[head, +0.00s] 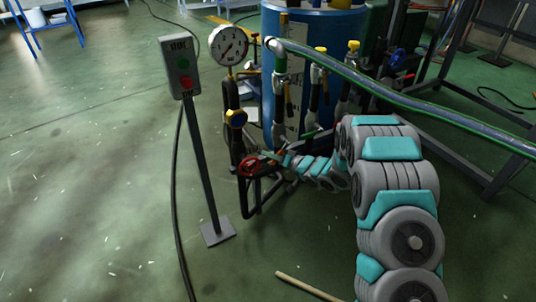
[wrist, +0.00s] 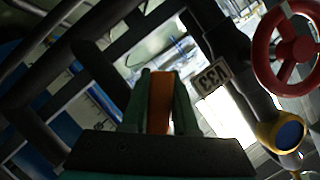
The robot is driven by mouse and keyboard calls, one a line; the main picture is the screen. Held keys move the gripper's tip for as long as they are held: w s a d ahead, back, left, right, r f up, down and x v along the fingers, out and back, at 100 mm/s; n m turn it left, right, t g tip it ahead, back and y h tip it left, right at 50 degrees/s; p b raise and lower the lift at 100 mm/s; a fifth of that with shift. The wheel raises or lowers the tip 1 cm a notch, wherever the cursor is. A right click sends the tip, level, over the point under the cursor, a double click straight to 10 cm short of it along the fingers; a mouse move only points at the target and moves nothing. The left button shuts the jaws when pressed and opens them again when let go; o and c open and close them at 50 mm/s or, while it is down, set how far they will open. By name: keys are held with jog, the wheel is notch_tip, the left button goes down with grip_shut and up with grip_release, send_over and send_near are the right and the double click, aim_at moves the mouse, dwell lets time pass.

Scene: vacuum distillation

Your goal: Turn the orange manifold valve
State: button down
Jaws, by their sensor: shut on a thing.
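The orange manifold valve's handle (wrist: 160,103) shows in the wrist view as an upright orange bar. My gripper (wrist: 161,76) has its two green fingers on either side of it, shut on it. In the head view my gripper (head: 284,159) is at the low pipework, just right of the red handwheel. The orange handle is too small and too covered there to make out clearly. The valve body behind the fingers is hidden.
A red handwheel (head: 247,167) and a yellow-rimmed blue gauge (head: 236,118) are close by. A dial gauge (head: 229,45), a button post (head: 200,150), a blue drum (head: 315,24) and a grey-green hose (head: 400,92) surround the manifold. The left floor is mostly clear.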

jog(key=shift+w+d+f+n+h+b, duration=0.45)
jog(key=shift+d+f+n+h, duration=0.3)
jog(key=shift+n, duration=0.25)
jog(key=shift+r, duration=0.1)
jog(key=c, duration=0.7)
grip_release()
jog(key=shift+a, duration=0.1)
jog(key=shift+r, duration=0.15)
